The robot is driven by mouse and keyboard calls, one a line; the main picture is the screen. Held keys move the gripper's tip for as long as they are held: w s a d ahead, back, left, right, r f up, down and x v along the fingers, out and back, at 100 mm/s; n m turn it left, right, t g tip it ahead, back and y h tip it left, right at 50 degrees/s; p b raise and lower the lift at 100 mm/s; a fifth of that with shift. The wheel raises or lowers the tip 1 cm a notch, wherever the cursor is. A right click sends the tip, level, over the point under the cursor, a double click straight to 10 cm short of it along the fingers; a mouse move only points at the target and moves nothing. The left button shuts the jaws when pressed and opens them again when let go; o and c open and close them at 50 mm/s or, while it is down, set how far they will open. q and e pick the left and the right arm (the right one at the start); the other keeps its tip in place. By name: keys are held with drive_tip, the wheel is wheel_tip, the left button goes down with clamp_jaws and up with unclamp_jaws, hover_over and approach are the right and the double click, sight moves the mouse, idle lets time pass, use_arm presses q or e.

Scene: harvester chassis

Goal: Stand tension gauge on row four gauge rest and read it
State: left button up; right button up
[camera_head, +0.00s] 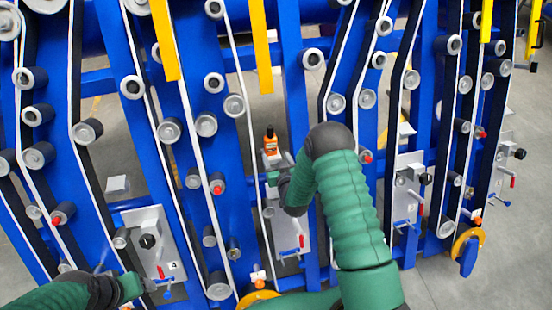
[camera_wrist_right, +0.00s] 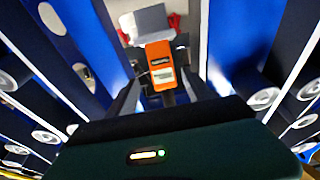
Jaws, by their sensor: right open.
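The orange tension gauge (camera_head: 270,142) with a dark top stands upright above the middle grey plate (camera_head: 292,232). In the right wrist view the gauge (camera_wrist_right: 160,68) shows its pale display, too small to read. My right gripper (camera_head: 272,178) is just below and in front of it. In the wrist view its open fingers (camera_wrist_right: 163,90) lie either side of the gauge's lower end; I see no grip. The plate marked 4 (camera_head: 148,222) is at the left, with a pale ledge (camera_head: 117,184) above it that looks like a gauge rest. My left gripper (camera_head: 132,286) is beside this plate; its jaws are unclear.
Blue frame posts (camera_head: 220,130) with rollers (camera_head: 169,130) and white belts surround both arms closely. Yellow bars (camera_head: 261,45) hang from above. Further plates (camera_head: 408,185) with red handles stand to the right. My right arm hides part of the middle.

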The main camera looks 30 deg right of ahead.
sight(271, 149)
drive_tip(key=b+x, duration=0.1)
drive_tip(key=x, duration=0.1)
drive_tip(key=b+x, duration=0.2)
drive_tip(key=x, duration=0.1)
drive_tip(key=b+x, duration=0.1)
drive_tip(key=x, duration=0.2)
drive_tip(key=shift+a+f, duration=0.2)
drive_tip(key=shift+a, duration=0.1)
drive_tip(key=shift+w+d+b, duration=0.1)
drive_tip(key=shift+w+b, duration=0.2)
drive_tip(key=shift+w, duration=0.05)
drive_tip(key=shift+w+d, duration=0.2)
drive_tip(key=shift+w, duration=0.1)
drive_tip(key=shift+d, duration=0.1)
clamp_jaws()
drive_tip(key=shift+r+p, duration=0.5)
drive_tip(key=shift+r, duration=0.25)
drive_tip(key=shift+r+p, duration=1.45)
drive_tip(key=shift+r, duration=0.9)
drive_tip(key=shift+f, duration=0.1)
